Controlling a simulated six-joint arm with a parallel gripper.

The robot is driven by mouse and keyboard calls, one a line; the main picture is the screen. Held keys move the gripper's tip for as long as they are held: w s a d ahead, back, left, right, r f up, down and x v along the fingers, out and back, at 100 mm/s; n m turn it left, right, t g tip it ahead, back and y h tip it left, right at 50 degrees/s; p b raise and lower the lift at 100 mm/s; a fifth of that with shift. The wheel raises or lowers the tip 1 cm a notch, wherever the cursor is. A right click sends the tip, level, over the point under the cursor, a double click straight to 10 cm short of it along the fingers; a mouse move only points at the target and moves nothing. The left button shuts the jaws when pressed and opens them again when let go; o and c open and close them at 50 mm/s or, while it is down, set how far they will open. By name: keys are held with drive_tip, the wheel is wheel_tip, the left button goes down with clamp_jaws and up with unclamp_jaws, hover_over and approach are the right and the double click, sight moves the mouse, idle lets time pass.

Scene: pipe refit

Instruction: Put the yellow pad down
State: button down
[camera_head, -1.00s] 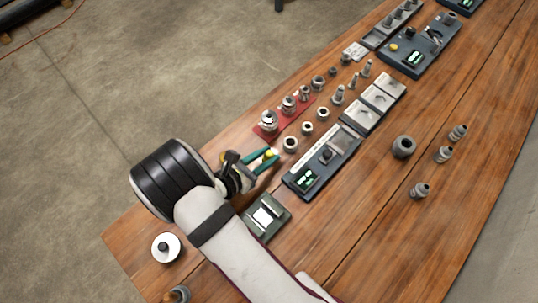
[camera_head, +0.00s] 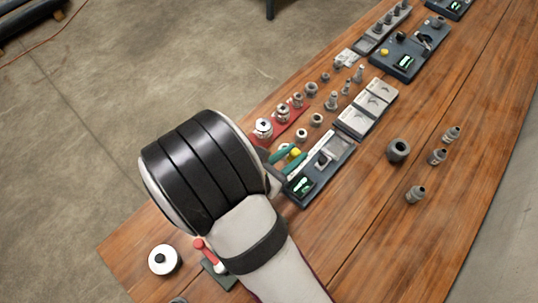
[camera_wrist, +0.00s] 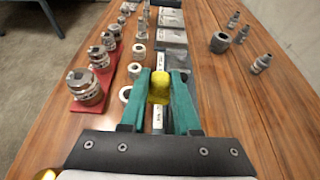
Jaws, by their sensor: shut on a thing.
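The yellow pad (camera_wrist: 159,87) is a small yellow piece between the green fingers of my gripper (camera_wrist: 160,95) in the wrist view. My gripper is shut on it, above the table. In the head view the yellow pad (camera_head: 295,153) shows at the tips of the green fingers (camera_head: 286,156), in front of the near end of the dark device with a lit screen (camera_head: 304,183). My black wrist hides much of the gripper there. I cannot tell whether the pad touches anything below it.
A red mat (camera_head: 284,122) with several metal fittings lies to the left. Loose rings and fittings stand beside it, close to the fingers. Grey trays (camera_head: 367,108) lie beyond the device. A large grey ring (camera_head: 398,150) stands at right; wood around it is clear.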

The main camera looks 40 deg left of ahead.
drive_tip(key=w+d+r+m+g+h, duration=0.15)
drive_tip(key=w+d+m+h, duration=0.35)
drive_tip(key=w+d, duration=0.95)
drive_tip(key=w+d+r+m+g+h, duration=0.1)
drive_tip(key=w+d+m+g+h, duration=0.25)
drive_tip(key=w+d, duration=1.05)
hover_over(405, 136)
drive_tip(key=shift+m+t+h, duration=0.25)
drive_tip(key=shift+t+h, duration=0.15)
drive_tip(key=shift+h, duration=0.05)
wheel_tip(405, 136, down, 7)
drive_tip(key=shift+d+r, duration=0.1)
drive_tip(key=shift+r, duration=0.05)
wheel_tip(405, 136, down, 4)
drive_tip(key=shift+f, duration=0.1)
drive_tip(key=c, duration=0.9)
unclamp_jaws()
